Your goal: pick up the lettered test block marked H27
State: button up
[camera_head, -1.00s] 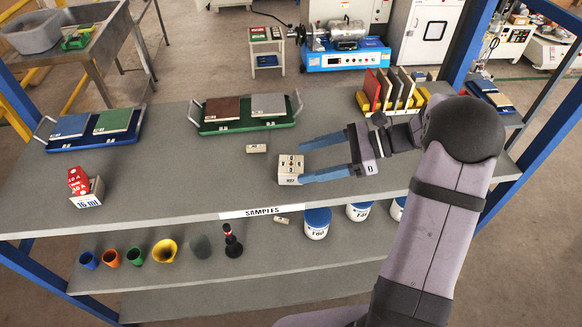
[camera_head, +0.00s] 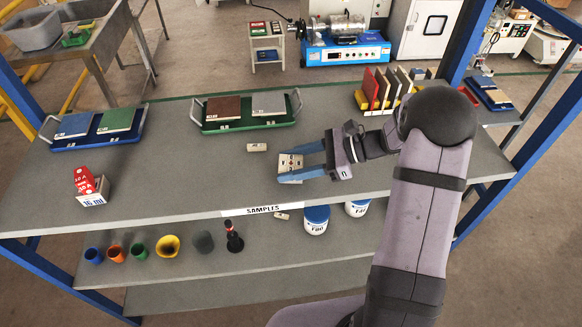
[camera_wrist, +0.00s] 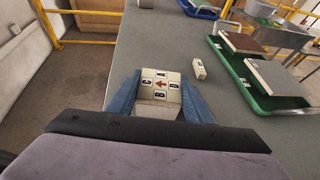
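A cream block (camera_head: 289,162) with dark letters and a small arrow on its top face stands on the grey upper shelf. In the wrist view the same block (camera_wrist: 161,86) lies between my two blue fingers. My gripper (camera_head: 296,162) has one finger along the block's far side and one along its near side, hiding its front label. I cannot tell whether the fingers press on it. A smaller cream block (camera_head: 257,147) with dark marks lies behind and left, also in the wrist view (camera_wrist: 199,69). Another small cream block (camera_head: 282,216) lies on the lower shelf. I cannot read H27 on any block.
A green tray (camera_head: 247,125) with brown and grey tiles stands behind. A blue tray (camera_head: 97,141) and a stack of red and white boxes (camera_head: 91,186) are at left. A rack of upright tiles (camera_head: 387,91) is behind my arm. The shelf's middle left is clear.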

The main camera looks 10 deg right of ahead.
aim_at(291, 163)
jog(key=c, duration=0.7)
jog(key=shift+r, duration=0.1)
notch_tip(291, 163, up, 10)
jog(key=shift+b, duration=1.25)
